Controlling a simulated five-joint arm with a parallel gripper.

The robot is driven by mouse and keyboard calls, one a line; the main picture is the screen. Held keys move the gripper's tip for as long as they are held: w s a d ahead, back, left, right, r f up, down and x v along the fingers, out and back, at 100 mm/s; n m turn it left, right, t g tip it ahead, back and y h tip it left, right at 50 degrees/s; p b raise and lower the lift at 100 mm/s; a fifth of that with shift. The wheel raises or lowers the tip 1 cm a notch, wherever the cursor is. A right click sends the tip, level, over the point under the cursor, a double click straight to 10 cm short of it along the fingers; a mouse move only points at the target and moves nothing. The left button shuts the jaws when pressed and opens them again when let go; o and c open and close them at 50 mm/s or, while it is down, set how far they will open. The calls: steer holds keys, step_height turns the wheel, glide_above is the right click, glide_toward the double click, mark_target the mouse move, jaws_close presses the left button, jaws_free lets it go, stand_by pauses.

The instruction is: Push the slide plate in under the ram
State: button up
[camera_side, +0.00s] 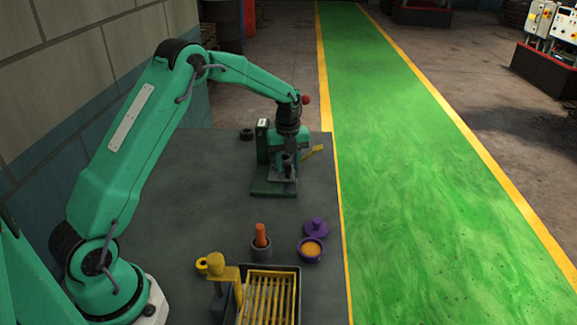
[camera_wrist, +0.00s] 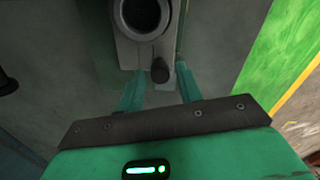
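The small green press (camera_side: 262,150) stands on the dark table, with its green base (camera_side: 274,188) below. In the wrist view a grey slide plate (camera_wrist: 132,54) carries a round, hollow dark cup (camera_wrist: 141,14). A dark rounded knob (camera_wrist: 160,70) is at the plate's near end. My gripper (camera_wrist: 159,82) has its two teal fingers apart, one on each side of the knob, with gaps visible. In the side view my gripper (camera_side: 290,150) is down at the press, and its fingers are hard to make out. The ram is not clearly visible behind my wrist.
A yellow lever (camera_side: 312,152) sticks out right of the press. Nearer are a grey pot with an orange handle (camera_side: 260,238), a purple bowl (camera_side: 310,249), its purple lid (camera_side: 316,227) and a yellow-slatted tray (camera_side: 268,298). The table between is clear.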

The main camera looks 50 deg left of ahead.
mark_target(289, 160)
jaws_close()
steer(key=shift+w, duration=0.1)
steer(key=shift+w+a, duration=1.7)
steer(key=shift+a, duration=0.05)
steer(key=shift+o, duration=1.3)
jaws_free()
steer(key=shift+s, duration=0.1)
steer(key=shift+r, duration=0.15)
